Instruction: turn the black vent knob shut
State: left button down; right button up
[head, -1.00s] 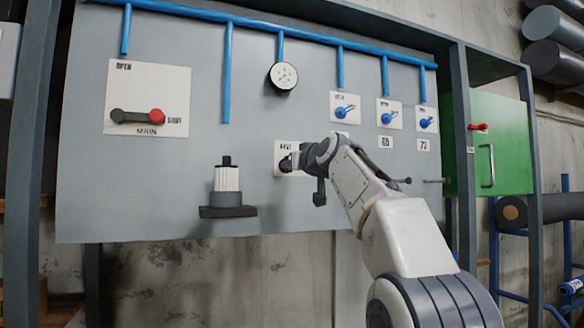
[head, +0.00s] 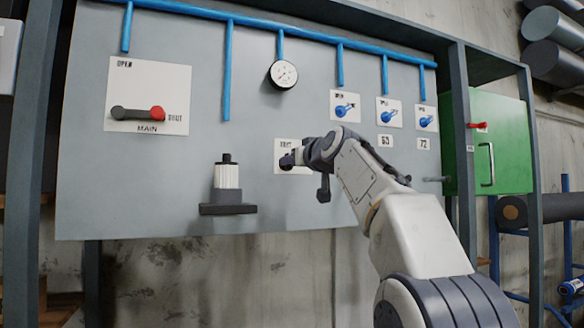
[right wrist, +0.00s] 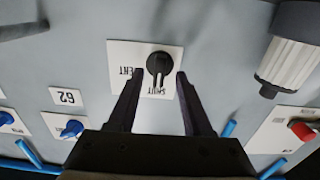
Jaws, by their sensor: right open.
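The black vent knob (right wrist: 158,65) is on a white plate (right wrist: 120,52) on the grey panel. In the right wrist view, which is upside down, its narrow part points down toward the printed word SHUT. My right gripper (right wrist: 160,76) is open, with one finger on each side of the knob's lower part and visible gaps to it. In the head view the right gripper (head: 298,158) is in front of the plate (head: 293,168) and hides much of the knob. My left gripper is not in view.
A red-tipped main lever (head: 148,114) is at the panel's left. A white cylinder on a dark bracket (head: 228,180) stands out left of the gripper. A gauge (head: 283,74) is above; several blue valves (head: 344,110) are to the right. A green cabinet (head: 500,145) is at far right.

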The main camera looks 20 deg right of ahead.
jog(key=s+b, duration=0.3)
jog(key=s, duration=0.5)
jog(key=shift+s+b, duration=0.35)
jog(key=shift+b, duration=0.05)
jog(key=shift+d+f, duration=0.1)
jog(key=shift+f, duration=0.05)
